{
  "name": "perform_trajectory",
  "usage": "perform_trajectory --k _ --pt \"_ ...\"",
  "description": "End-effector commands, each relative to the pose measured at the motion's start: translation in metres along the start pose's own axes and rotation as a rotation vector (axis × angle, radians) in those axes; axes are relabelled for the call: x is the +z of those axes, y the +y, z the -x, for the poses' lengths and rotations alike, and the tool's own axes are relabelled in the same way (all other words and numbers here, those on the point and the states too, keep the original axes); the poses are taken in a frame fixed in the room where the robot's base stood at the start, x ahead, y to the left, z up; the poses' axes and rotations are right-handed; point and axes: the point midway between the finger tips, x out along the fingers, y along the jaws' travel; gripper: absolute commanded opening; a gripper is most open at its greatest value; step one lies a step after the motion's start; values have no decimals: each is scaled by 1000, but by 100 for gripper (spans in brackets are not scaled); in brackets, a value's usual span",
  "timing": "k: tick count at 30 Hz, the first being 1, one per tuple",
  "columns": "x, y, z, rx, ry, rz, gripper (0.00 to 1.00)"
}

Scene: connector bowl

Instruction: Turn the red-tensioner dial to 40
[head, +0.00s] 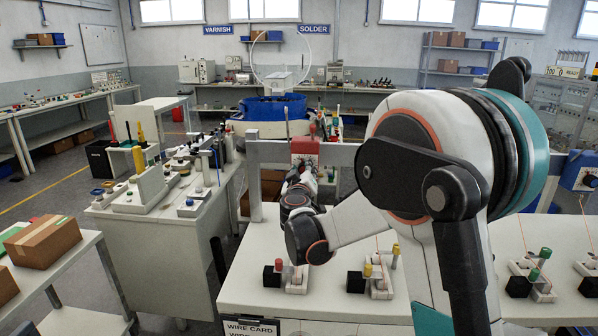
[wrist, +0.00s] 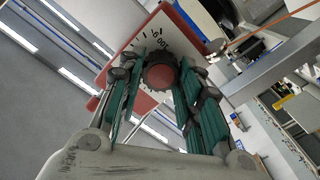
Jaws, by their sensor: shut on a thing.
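The red tensioner (head: 305,148) is mounted on the grey rail in the middle of the head view. In the wrist view its red housing (wrist: 178,17) frames a white scale plate (wrist: 150,42) with tick marks and a printed 100. Its dial (wrist: 160,76) is round with a dark ribbed rim and a red centre. My gripper (wrist: 160,82) has its green-padded fingers on either side of the dial, shut on it. In the head view my gripper (head: 301,175) is up against the front of the tensioner. Much of the scale is hidden by the fingers, and I cannot tell the dial's setting.
The grey rail (head: 342,154) runs across behind my arm. Below it, the white bench (head: 250,280) carries small connector stations, one with a red cylinder (head: 297,274) and one with yellow pieces (head: 368,270). A blue unit (head: 578,172) is on the rail at right.

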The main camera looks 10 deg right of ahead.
Motion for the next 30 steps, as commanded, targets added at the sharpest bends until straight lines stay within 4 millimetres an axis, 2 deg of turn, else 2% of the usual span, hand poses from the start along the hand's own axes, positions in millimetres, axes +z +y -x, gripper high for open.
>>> perform_trajectory --k 6,14,15,17,26,30 --pt "0 0 0 0 0 105 8" --pt "0 0 0 0 0 108 8" --pt "0 0 0 0 0 108 39" --pt "0 0 0 0 0 108 53" --pt "0 0 0 0 0 107 53" --pt "0 0 6 0 0 107 53"
